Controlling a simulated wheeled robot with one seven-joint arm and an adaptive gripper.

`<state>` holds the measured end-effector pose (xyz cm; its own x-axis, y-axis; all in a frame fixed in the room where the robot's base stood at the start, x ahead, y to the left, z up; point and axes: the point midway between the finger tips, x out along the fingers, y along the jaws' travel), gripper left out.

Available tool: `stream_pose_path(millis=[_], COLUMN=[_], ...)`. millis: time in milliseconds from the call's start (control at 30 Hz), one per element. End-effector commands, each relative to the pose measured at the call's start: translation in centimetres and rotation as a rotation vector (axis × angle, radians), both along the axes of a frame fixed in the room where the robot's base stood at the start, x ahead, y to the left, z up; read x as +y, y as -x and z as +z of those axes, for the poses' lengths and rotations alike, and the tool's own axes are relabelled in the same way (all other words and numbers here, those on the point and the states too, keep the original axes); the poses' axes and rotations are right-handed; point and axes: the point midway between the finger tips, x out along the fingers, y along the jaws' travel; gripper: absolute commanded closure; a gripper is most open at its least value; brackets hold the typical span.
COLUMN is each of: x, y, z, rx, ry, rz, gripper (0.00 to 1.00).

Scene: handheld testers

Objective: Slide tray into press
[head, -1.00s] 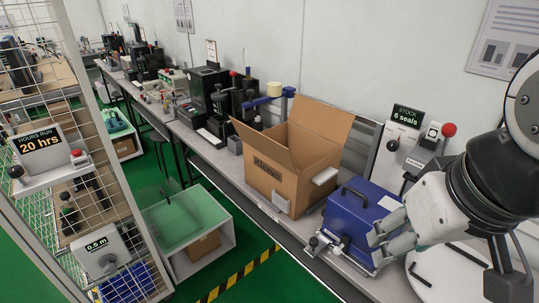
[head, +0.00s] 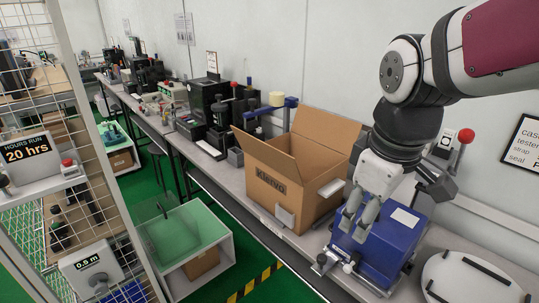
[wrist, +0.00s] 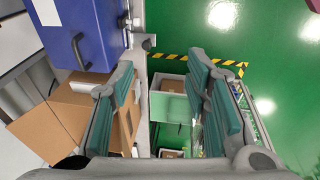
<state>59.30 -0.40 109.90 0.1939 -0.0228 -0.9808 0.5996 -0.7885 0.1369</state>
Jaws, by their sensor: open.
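A blue case (head: 395,243) with a white label sits in a metal frame (head: 357,283) with small knobs on the bench at the lower right. I cannot tell which thing is the tray or the press. My gripper (head: 355,218) is open and empty, with its fingers pointing down over the near left edge of the case and hiding its handle in the head view.
An open cardboard box (head: 290,190) stands close left of my gripper. A round white plate (head: 470,278) with dark bars is at the right. Black testers (head: 210,108) fill the bench further back. A wire rack (head: 75,150) stands across the green aisle.

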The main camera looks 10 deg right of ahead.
Motion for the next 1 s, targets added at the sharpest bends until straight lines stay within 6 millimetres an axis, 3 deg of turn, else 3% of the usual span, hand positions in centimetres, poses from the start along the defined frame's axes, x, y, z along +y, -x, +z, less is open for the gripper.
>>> stream_pose_path(millis=[33, 200, 400, 567, 767, 1000], x=[0.0, 0.1, 0.1, 0.2, 0.2, 0.2], y=[-2.1, -7.4, -11.7, -13.0, -13.1, -13.1], z=[-1.9, -6.6, -11.5, -13.2, -14.9, -19.4], rx=[0.034, 0.114, 0.176, 0.193, 0.198, 0.199], ry=[0.013, 0.046, 0.053, 0.052, 0.051, 0.050], rz=[0.080, 0.375, 0.640, 0.738, 0.754, 0.753], gripper=[0.57, 0.57, 0.57, 0.57, 0.57, 0.57])
